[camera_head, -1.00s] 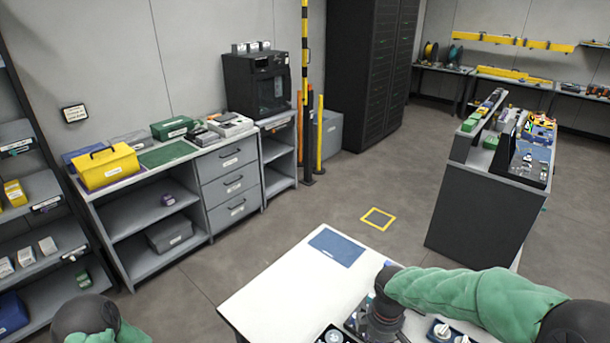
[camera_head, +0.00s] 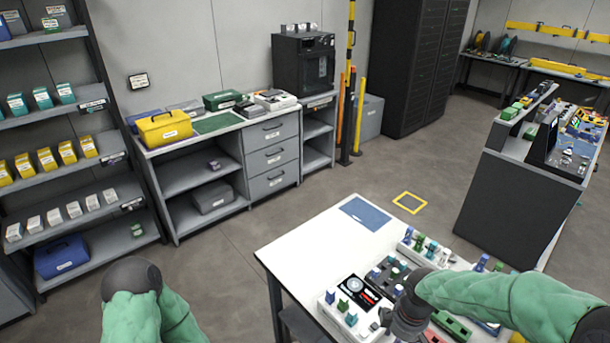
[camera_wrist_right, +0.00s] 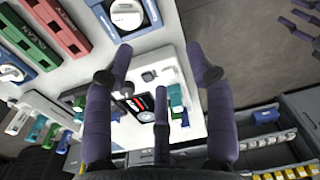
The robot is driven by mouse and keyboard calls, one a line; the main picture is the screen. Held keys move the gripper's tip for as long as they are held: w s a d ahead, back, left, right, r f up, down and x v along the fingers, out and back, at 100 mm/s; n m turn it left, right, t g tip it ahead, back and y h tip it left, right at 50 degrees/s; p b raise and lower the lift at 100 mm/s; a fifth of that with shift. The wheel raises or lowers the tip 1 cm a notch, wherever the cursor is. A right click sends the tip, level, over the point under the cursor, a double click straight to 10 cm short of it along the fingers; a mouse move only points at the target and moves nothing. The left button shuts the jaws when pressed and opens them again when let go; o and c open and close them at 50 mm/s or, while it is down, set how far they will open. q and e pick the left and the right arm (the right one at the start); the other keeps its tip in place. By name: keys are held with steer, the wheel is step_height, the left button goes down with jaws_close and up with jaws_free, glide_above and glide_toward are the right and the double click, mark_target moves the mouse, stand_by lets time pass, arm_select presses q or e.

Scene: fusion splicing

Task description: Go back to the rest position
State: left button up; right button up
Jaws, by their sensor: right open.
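My right arm's green sleeve and dark wrist (camera_head: 410,312) reach over the white table (camera_head: 300,250) in the head view. In the right wrist view my right gripper (camera_wrist_right: 160,72) has its purple-grey fingers spread apart with nothing between them. Beyond the fingers is a white panel with a black-and-red display (camera_wrist_right: 133,103). My left arm (camera_head: 140,310) shows only as a dark joint and green sleeve at the lower left of the head view.
The white table bears a blue mat (camera_head: 364,213) and several small coloured parts in holders (camera_head: 425,247). A stocked shelf (camera_head: 100,232) and a grey cabinet (camera_head: 272,185) stand on the left. A dark workstation (camera_head: 510,205) stands on the right. Open floor lies between them.

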steer(key=s+a+f+m+y, duration=0.1)
steer(key=s+a+f+m, duration=0.2)
steer(key=f, duration=0.5)
steer(key=s+a+f+m+y, duration=0.1)
steer(key=s+a+f+m, duration=0.3)
steer(key=f, duration=0.4)
steer(key=s+a+f+m+y, duration=0.1)
steer(key=s+a+f+m, duration=0.3)
steer(key=a+f+m, duration=0.2)
steer(key=shift+s+f+t+b, duration=0.2)
steer(key=shift+f+t+b, duration=0.1)
steer(key=shift+f, duration=0.65)
